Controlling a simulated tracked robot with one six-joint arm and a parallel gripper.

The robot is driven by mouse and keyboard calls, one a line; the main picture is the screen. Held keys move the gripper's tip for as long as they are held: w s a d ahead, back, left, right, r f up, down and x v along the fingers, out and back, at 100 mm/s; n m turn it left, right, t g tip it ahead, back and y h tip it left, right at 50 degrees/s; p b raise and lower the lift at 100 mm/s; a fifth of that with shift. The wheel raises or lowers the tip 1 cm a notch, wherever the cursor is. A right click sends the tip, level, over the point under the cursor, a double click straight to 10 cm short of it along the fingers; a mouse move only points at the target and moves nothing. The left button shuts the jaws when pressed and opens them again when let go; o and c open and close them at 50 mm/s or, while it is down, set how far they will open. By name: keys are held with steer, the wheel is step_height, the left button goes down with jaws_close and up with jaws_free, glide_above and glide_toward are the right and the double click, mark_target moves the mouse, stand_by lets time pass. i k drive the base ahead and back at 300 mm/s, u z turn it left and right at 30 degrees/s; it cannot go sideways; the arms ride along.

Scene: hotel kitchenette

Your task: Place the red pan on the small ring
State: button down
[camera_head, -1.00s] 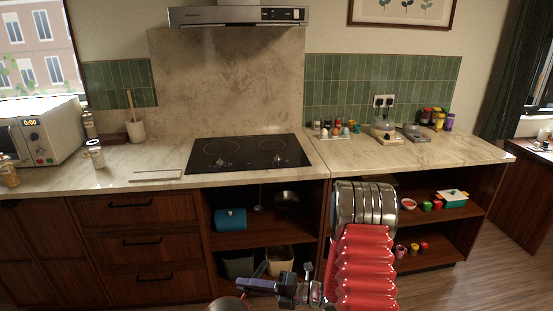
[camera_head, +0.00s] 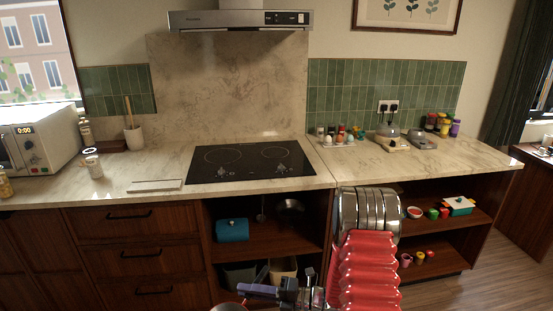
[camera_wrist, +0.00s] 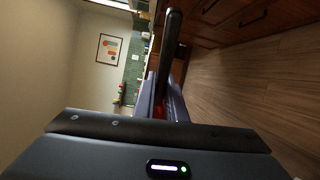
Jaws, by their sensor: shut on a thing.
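The black hob (camera_head: 250,171) is set in the stone counter, with a larger ring (camera_head: 222,156) on the left and a small ring (camera_head: 274,153) on the right. Both rings are bare. My gripper (camera_head: 258,290) is at the bottom of the head view, in front of the lower cabinets and below counter height. It is shut on the red pan; only a reddish edge of the pan (camera_head: 240,307) shows at the bottom. In the wrist view the pan (camera_wrist: 172,60) appears as a dark edge-on shape between the fingers, with a bit of red. Most of the pan is hidden.
A flat pale board (camera_head: 155,186) lies left of the hob. The range hood (camera_head: 238,19) hangs above.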

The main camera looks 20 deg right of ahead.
mark_target(289, 151)
steer(key=i, duration=0.85)
steer(key=u, duration=0.05)
